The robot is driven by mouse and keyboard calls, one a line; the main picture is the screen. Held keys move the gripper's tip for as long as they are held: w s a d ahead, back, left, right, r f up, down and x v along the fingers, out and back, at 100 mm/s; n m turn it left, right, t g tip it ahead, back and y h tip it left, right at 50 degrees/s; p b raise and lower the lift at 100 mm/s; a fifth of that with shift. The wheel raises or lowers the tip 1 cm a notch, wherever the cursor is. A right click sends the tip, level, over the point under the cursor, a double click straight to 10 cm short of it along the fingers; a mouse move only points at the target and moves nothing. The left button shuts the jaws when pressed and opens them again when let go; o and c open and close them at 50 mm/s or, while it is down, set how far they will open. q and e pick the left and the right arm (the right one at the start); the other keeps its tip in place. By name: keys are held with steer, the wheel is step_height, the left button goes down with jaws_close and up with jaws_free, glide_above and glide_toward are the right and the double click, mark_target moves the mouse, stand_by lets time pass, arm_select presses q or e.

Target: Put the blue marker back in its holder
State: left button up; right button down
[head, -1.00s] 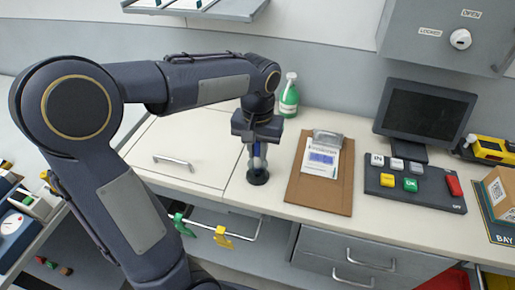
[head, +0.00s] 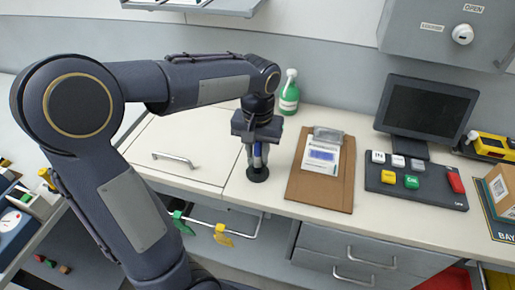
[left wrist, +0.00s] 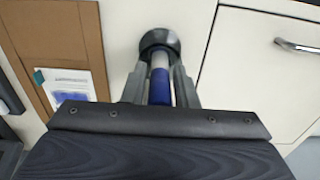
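The blue marker (head: 257,160) stands upright with its lower end in the round black holder (head: 258,174) on the counter. In the left wrist view the marker (left wrist: 160,86) shows a blue part near my gripper and a pale part towards the holder (left wrist: 160,40). My left gripper (head: 257,163) points down over it, one finger on each side of the marker. In the left wrist view the fingers (left wrist: 160,72) look parted, with narrow gaps beside the marker. My right gripper is not in view.
A brown clipboard (head: 334,195) with a paper lies to the right of the holder. A green bottle (head: 289,98) stands behind. A monitor (head: 428,110) and button panel (head: 416,183) are further right. A drawer rail with green and yellow clips is below the counter edge.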

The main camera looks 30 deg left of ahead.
arm_select(q)
steer(key=o, duration=0.3)
steer(key=shift+r, duration=0.1)
step_height(320, 180, up, 8)
steer(key=shift+f, duration=0.2)
steer(key=s+d+f+t+h, duration=0.2)
steer(key=s+f, duration=0.1)
steer(key=s, duration=0.5)
steer(key=s+d+f+m+t+h, duration=0.1)
steer(key=s+d+f+t, duration=0.1)
steer(key=s, duration=0.6)
step_height(320, 180, down, 2)
steer(key=shift+s+f+t+h, duration=0.15)
steer(key=shift+s+t+h, duration=0.25)
steer(key=shift+t, duration=0.4)
